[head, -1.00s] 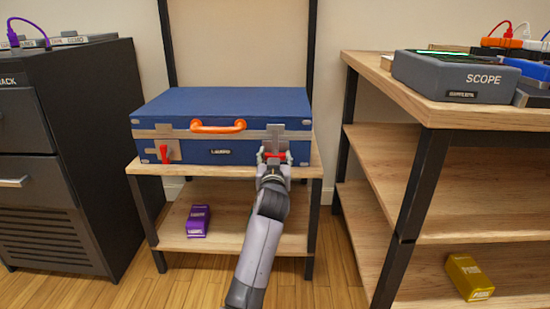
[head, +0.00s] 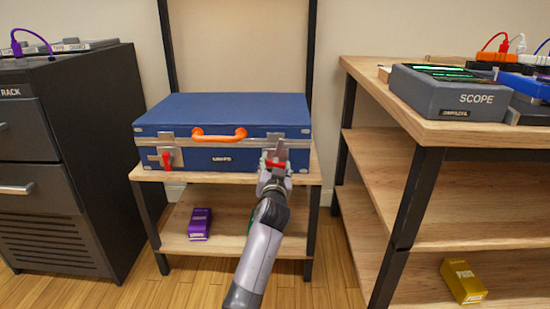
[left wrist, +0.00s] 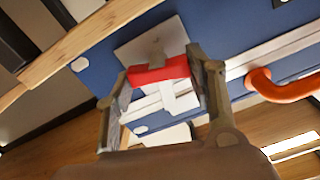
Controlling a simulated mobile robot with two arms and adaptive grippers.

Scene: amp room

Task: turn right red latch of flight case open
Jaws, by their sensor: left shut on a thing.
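The blue flight case (head: 225,112) stands shut on the wooden shelf stand. Its right red latch (head: 271,163) is on the front right, partly hidden by my left gripper (head: 274,172). In the left wrist view, the red latch bar (left wrist: 160,72) lies between the two fingers of my left gripper (left wrist: 162,75), which is shut on it. The bar lies roughly along the case seam, over a silver plate. The left red latch (head: 166,159) hangs upright on its own plate. My right gripper is out of view.
An orange handle (head: 219,135) sits between the latches and also shows in the left wrist view (left wrist: 290,88). A purple box (head: 200,224) lies on the lower shelf. A dark rack cabinet (head: 70,150) stands left, a wooden shelf unit with the scope (head: 455,92) right.

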